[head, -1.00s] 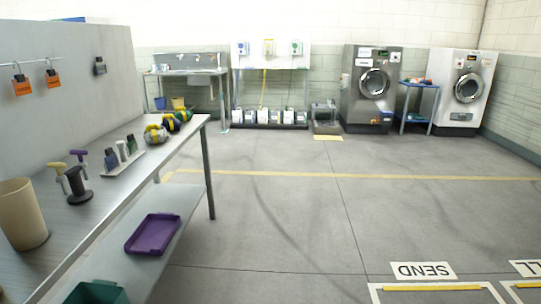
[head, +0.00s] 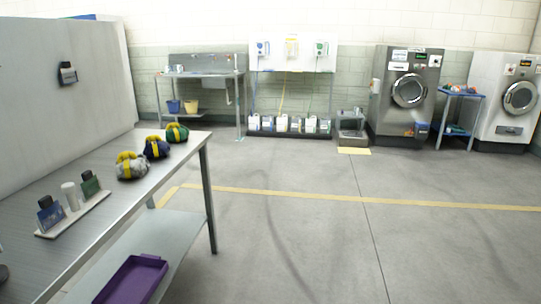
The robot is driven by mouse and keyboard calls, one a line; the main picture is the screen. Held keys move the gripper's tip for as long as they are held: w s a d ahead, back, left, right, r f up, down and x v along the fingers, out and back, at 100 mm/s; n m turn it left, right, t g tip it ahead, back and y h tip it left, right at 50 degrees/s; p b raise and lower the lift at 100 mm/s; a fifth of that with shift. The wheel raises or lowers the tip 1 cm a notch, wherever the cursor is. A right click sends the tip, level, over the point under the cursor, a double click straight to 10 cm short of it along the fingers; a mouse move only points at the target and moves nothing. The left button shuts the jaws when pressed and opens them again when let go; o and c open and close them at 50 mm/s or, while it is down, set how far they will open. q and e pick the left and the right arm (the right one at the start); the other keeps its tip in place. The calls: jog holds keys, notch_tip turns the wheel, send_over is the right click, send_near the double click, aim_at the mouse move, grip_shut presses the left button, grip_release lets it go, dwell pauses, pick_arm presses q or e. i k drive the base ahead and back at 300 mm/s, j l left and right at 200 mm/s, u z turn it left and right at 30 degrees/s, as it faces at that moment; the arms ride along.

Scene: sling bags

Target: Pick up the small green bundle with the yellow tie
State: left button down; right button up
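The small green bundle with a yellow tie (head: 177,133) sits near the far end of the metal bench (head: 140,187) at left. A dark blue bundle with a yellow tie (head: 156,148) lies just in front of it, and a grey bundle with a yellow tie (head: 131,167) lies nearer still. The three stand in a row along the bench's right side. Neither of my grippers shows in the head view.
A white tray with small bottles (head: 72,214) stands nearer on the bench. A purple tray (head: 133,281) lies on the lower shelf. The grey floor (head: 300,240) right of the bench is clear. A sink, machines and a blue stand line the back wall.

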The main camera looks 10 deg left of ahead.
aim_at(177, 133)
jog(key=i+l+u, duration=0.15)
jog(key=i+u, duration=0.3)
jog(key=i+l+u, duration=0.95)
jog(key=u, duration=0.2)
jog(key=i+l+u, duration=0.2)
jog(key=l+u, duration=0.15)
jog(key=i+l+u, duration=0.15)
jog(key=l+u, duration=0.25)
jog(key=l, duration=0.15)
